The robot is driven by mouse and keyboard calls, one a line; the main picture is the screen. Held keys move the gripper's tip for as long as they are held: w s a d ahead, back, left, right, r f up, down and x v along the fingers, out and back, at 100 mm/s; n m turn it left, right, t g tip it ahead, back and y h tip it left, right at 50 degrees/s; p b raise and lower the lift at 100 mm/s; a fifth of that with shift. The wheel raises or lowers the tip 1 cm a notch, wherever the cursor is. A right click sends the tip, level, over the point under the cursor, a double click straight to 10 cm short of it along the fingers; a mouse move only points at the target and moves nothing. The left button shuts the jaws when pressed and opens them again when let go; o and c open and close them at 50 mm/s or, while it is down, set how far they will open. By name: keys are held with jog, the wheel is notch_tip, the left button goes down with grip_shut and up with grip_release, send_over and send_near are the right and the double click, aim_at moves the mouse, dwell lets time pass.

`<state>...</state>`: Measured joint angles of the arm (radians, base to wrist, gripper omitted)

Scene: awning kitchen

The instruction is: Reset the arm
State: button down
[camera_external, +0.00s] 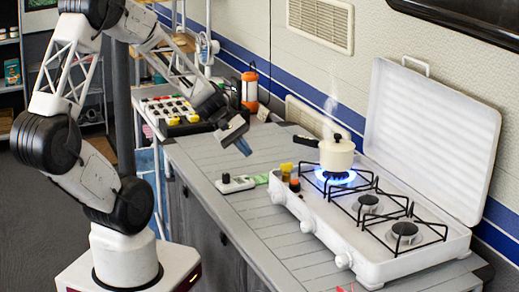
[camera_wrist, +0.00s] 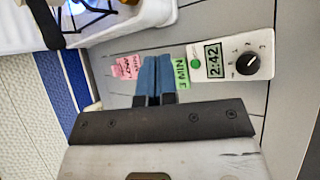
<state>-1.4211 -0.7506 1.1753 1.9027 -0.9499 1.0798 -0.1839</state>
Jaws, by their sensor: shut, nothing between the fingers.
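My gripper (camera_external: 243,147) is above the grey counter (camera_external: 207,157), to the left of the stove, with its blue fingertips pointing down. In the wrist view the two blue fingers (camera_wrist: 157,74) are shut together with nothing between them. A white timer (camera_wrist: 237,62) lies on the counter just beyond the fingers. It has a black knob, a display reading 2:42, a lit green button and a green "3 MIN" label. The timer also shows in the external view (camera_external: 235,184), below and apart from my gripper. A pink label (camera_wrist: 127,67) is partly behind the fingers.
A cream pot (camera_external: 337,155) steams over a blue flame on the white camping stove (camera_external: 377,245), whose lid stands open. Small yellow and orange-capped items (camera_external: 287,170) sit at the stove's left. An orange lantern (camera_external: 249,91) and a tray of coloured pieces (camera_external: 172,108) stand farther back.

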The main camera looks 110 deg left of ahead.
jog(key=w+d+r+m+g+h, duration=0.1)
jog(key=w+d+r+m+g, duration=0.1)
jog(key=w+d+r+m, duration=0.35)
jog(key=w+d+r+m+g, duration=0.1)
jog(key=w+d+r+m, duration=0.15)
jog(key=d, duration=0.55)
jog(key=w+d+r+m+g+h, duration=0.1)
jog(key=w+d+r+m+g, duration=0.15)
jog(key=w+d, duration=0.3)
jog(key=s+d+r+m+y, duration=0.1)
jog(key=d+r+m, duration=0.3)
jog(key=d+m, duration=0.3)
jog(key=s+d+r+m+y, duration=0.2)
jog(key=d+r+m, duration=0.3)
jog(key=d, duration=1.1)
jog(key=shift+m+g, duration=0.45)
jog(key=shift+m, duration=1)
jog(key=shift+r, duration=0.1)
